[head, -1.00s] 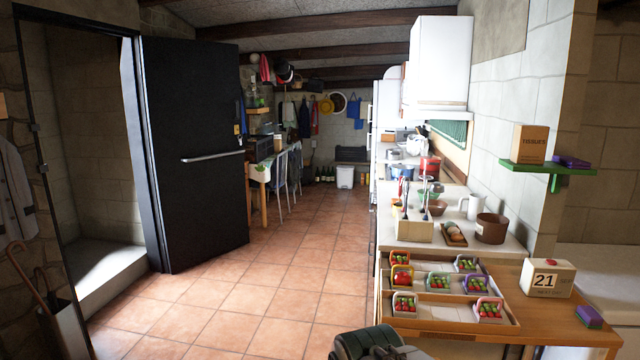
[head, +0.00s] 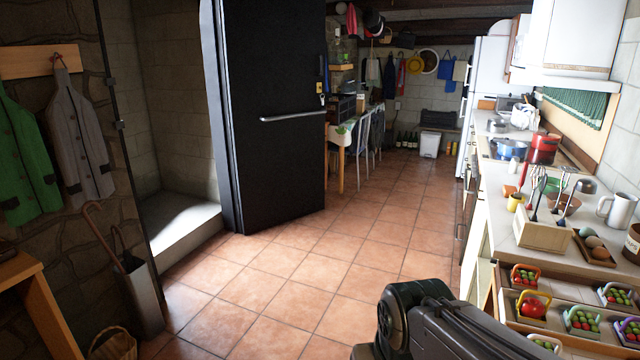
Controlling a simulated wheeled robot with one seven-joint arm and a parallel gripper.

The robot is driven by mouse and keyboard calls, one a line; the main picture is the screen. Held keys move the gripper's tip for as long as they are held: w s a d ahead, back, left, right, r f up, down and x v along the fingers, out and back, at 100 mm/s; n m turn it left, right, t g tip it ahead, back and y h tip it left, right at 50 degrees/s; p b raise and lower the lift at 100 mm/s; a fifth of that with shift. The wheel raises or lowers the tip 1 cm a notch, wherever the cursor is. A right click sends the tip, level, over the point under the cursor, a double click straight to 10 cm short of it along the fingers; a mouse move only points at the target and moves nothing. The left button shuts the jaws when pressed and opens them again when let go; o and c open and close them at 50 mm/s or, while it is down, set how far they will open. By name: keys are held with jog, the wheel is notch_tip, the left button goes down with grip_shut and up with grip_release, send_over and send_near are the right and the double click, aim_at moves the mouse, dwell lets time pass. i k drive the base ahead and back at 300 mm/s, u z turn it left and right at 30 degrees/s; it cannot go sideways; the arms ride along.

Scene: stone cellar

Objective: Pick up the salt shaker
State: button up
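I cannot make out a salt shaker for certain. A small pale upright object (head: 513,165) stands on the right-hand counter near the blue pot, too small to identify. Part of my dark arm shows at the bottom, right of the middle. My gripper is not visible.
The counter (head: 508,228) holds a wooden utensil box (head: 542,235), a white mug (head: 617,211) and a red pot (head: 543,148). Small produce baskets fill a tray at lower right. The tiled floor (head: 300,265) is clear beside an open black door (head: 268,120). An umbrella stand (head: 138,295) is at left.

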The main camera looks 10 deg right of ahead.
aim_at(515, 160)
jog(key=i, duration=5.15)
jog(key=z, duration=3.9)
jog(key=i, duration=1.65)
